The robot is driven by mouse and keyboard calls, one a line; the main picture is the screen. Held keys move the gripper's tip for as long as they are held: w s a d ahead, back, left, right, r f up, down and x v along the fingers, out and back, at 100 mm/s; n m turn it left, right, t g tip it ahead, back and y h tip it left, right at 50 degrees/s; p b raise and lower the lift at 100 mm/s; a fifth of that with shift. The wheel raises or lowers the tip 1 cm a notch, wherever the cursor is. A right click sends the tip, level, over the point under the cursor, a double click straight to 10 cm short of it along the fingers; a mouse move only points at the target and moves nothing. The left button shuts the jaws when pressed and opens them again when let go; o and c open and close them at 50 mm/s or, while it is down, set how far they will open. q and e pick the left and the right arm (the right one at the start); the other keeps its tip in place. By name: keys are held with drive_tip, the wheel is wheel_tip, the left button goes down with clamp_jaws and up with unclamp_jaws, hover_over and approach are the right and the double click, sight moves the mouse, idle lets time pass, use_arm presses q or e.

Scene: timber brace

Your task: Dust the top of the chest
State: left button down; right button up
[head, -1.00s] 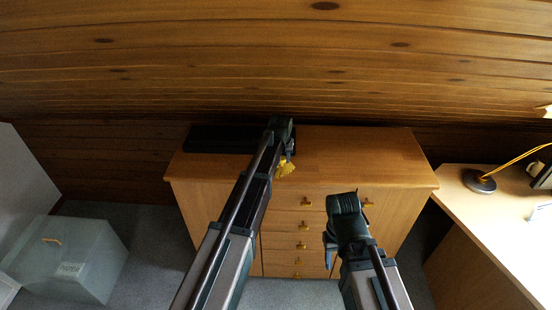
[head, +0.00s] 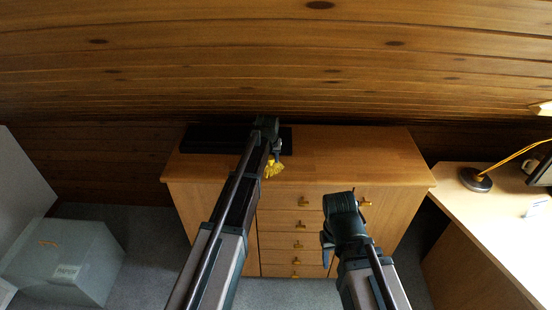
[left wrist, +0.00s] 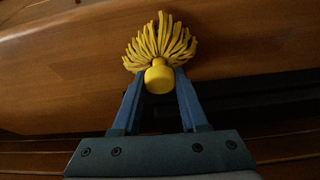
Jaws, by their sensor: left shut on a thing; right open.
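The wooden chest (head: 370,158) stands against the plank wall, its top mostly bare. My left gripper (head: 274,158) is over the front part of the chest top, left of the middle, and is shut on a yellow duster (head: 273,170). In the left wrist view the duster's round yellow handle end (left wrist: 158,77) sits between the two fingers, with its strands (left wrist: 160,42) fanned out against the wooden top. Whether the strands press on the top is hard to tell. My right gripper (head: 326,240) is open and empty in front of the chest's drawers.
A flat black object (head: 205,138) lies at the back left of the chest top; my left arm partly hides it. A desk (head: 480,215) with a lamp (head: 475,179) stands at the right. The chest top's right half is clear.

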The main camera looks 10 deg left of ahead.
use_arm(q)
drive_tip(key=shift+a, duration=0.15)
drive_tip(key=shift+s+a, duration=0.2)
drive_tip(key=shift+a, duration=0.55)
drive_tip(key=shift+s+a, duration=0.2)
drive_tip(key=shift+a, duration=0.55)
drive_tip(key=shift+a, duration=0.1)
drive_tip(key=shift+s+a, duration=0.15)
drive_tip(key=shift+a, duration=0.7)
drive_tip(key=shift+s+a, duration=0.15)
drive_tip(key=shift+a, duration=0.7)
drive_tip(key=shift+a, duration=0.1)
drive_tip(key=shift+s+a, duration=0.15)
drive_tip(key=shift+a, duration=0.6)
drive_tip(key=shift+s+a, duration=0.15)
drive_tip(key=shift+a, duration=0.6)
drive_tip(key=shift+a, duration=0.1)
drive_tip(key=shift+s+a, duration=0.15)
drive_tip(key=shift+a, duration=0.65)
drive_tip(key=shift+s+a, duration=0.15)
drive_tip(key=shift+a, duration=0.65)
